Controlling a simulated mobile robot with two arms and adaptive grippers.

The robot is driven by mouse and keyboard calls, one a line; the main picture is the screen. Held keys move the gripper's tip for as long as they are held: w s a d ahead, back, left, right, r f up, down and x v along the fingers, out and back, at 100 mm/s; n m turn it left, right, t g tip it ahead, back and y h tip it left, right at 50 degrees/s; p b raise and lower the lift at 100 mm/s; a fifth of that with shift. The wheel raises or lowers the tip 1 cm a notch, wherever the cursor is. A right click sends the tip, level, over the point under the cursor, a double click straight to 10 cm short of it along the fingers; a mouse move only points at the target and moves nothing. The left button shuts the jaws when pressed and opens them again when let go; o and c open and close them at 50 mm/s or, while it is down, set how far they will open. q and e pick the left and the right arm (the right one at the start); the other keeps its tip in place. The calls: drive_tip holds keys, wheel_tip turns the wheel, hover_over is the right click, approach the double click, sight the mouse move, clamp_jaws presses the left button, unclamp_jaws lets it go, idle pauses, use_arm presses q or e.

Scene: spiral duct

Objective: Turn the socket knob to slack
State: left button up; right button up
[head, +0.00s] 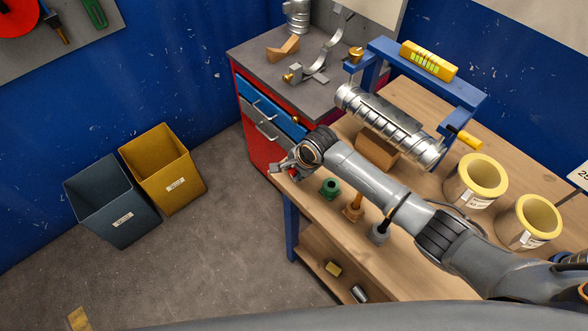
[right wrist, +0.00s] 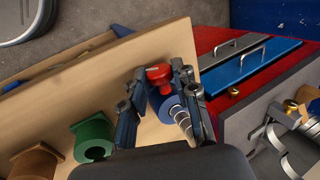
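My right gripper (head: 290,171) is over the front left corner of the wooden bench. In the right wrist view its fingers (right wrist: 160,82) stand on either side of a red-capped blue piece (right wrist: 158,75) with a ribbed silver end; whether they grip it is unclear. A brass knob (head: 355,54) sits at the left end of the blue frame (head: 405,53), above the silver spiral duct (head: 388,122). Another brass knob (head: 289,78) is at the silver curved fitting on the cabinet. No label shows which one is the socket knob. My left gripper is out of view.
A green piece (head: 329,188), an orange-brown piece (head: 352,212) and a grey one (head: 379,235) stand along the bench front. Yellow-topped rolls (head: 482,176) stand at the right. The red cabinet (head: 262,150) adjoins the bench. Two bins stand on the floor at left.

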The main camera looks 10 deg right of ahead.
clamp_jaws()
drive_tip(key=shift+w+a+r+g+h, duration=0.1)
drive_tip(key=shift+w+a+g+h, duration=0.1)
drive_tip(key=shift+g+h, duration=0.55)
drive_tip(key=shift+w+a+g+h, duration=0.1)
drive_tip(key=shift+g+h, duration=0.25)
drive_tip(key=shift+g, duration=0.4)
drive_tip(key=g+b, duration=0.1)
drive_tip(key=g+h+b, duration=0.1)
drive_tip(key=b, duration=0.1)
drive_tip(key=shift+w+a+f, duration=0.1)
drive_tip(key=shift+w+f, duration=0.05)
drive_tip(key=shift+f, duration=0.15)
drive_tip(key=shift+r+g+h+b, duration=0.2)
drive_tip(key=shift+g+h+b, duration=0.3)
drive_tip(key=shift+b, duration=0.8)
